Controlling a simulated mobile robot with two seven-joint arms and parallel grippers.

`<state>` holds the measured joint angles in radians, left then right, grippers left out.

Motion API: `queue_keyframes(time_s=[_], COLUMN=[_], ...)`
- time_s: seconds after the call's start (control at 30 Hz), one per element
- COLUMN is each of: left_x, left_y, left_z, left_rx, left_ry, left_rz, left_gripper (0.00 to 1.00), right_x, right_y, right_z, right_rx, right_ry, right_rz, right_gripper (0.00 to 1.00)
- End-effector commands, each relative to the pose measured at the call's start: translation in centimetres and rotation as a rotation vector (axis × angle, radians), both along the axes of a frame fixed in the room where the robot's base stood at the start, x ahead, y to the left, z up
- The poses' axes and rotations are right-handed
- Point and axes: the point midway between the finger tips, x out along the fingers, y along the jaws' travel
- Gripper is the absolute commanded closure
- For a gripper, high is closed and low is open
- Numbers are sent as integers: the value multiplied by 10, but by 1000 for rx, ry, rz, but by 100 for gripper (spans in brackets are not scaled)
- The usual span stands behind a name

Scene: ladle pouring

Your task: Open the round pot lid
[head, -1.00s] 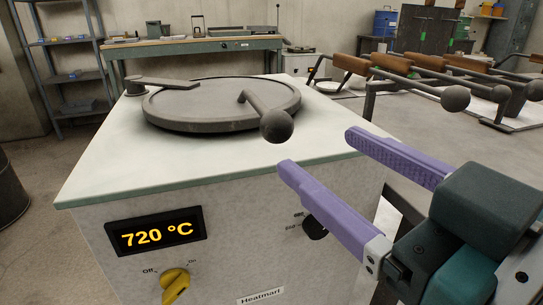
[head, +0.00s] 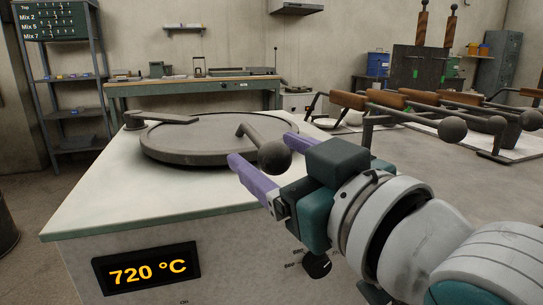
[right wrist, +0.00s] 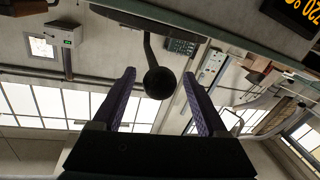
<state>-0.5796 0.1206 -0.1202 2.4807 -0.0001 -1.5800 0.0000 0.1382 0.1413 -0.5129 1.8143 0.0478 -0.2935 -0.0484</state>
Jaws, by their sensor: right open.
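The round grey pot lid (head: 195,138) lies flat on top of the white furnace (head: 100,195), with its pivot arm at the left. Its handle is a bent rod ending in a dark ball knob (head: 274,157) that juts toward me. My right gripper (head: 264,162) is open, with its purple fingers around the knob's place in the head view. In the right wrist view the knob (right wrist: 159,83) shows between the two spread fingertips (right wrist: 158,86). I cannot tell whether a finger touches it. My left gripper is not in view.
A rack of ladles with wooden grips (head: 405,100) stands at the right on a grey table. A green workbench (head: 190,88) is behind the furnace and a shelf (head: 75,110) is at the back left. The furnace display (head: 146,268) reads 720 °C.

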Motion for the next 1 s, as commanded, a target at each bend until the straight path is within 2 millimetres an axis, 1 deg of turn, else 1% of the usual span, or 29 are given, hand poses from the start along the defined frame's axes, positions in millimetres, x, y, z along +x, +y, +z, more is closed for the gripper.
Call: queue_keyframes(time_s=[0.07, 0.1, 0.7, 0.77, 1.0], left_x=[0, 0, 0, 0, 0], left_y=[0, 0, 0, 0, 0], left_z=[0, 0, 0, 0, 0], left_rx=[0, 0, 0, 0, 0], left_ry=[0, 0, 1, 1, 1], left_rz=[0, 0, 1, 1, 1], left_gripper=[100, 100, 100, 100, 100], right_x=[0, 0, 0, 0, 0], right_y=[0, 0, 0, 0, -1], right_z=[0, 0, 0, 0, 0], right_rx=[0, 0, 0, 0, 0], right_ry=[0, 0, 1, 1, 1], right_rz=[0, 0, 0, 0, 0], right_gripper=[24, 26, 94, 100, 100])
